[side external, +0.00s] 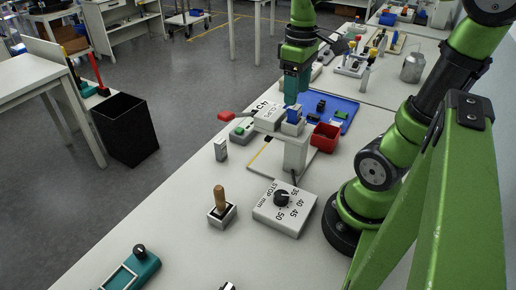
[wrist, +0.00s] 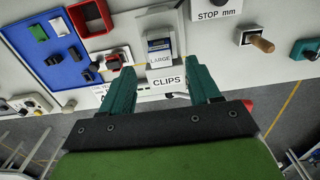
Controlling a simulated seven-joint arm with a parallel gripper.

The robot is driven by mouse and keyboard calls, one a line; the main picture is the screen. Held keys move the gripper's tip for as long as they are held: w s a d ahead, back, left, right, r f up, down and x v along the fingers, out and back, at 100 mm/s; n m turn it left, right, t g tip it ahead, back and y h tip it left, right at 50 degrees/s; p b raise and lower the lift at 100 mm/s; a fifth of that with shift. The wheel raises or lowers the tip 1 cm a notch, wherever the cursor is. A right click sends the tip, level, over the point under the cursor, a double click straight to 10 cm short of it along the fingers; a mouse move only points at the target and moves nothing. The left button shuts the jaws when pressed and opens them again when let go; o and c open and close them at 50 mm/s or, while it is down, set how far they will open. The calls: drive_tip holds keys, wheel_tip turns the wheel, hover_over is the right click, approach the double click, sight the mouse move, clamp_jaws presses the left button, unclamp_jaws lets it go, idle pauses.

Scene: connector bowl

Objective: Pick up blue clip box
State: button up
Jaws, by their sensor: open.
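The blue clip box (side external: 294,114) sits in a grey holder at the top of a pale stand (side external: 296,152). In the wrist view a small box with a blue top (wrist: 158,44) sits in the holder, behind a "LARGE" label. My gripper (side external: 292,101) points down, just above the blue box in the side view. In the wrist view my gripper (wrist: 163,82) has its two teal fingers wide apart, with nothing between them but the "CLIPS" label (wrist: 168,81) beyond. Whether the fingertips touch the box or holder cannot be told.
A red bin (side external: 325,138) and a blue mat (side external: 345,108) with small parts lie close to the stand. A "STOP mm" dial block (side external: 285,209) and a wooden-handled lever (side external: 221,207) stand in front.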

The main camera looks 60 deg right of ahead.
sight(295, 108)
drive_tip(key=shift+f, duration=2.8)
drive_tip(key=shift+c, duration=0.4)
drive_tip(key=c, duration=1)
drive_tip(key=shift+r, duration=0.15)
wheel_tip(295, 108, up, 15)
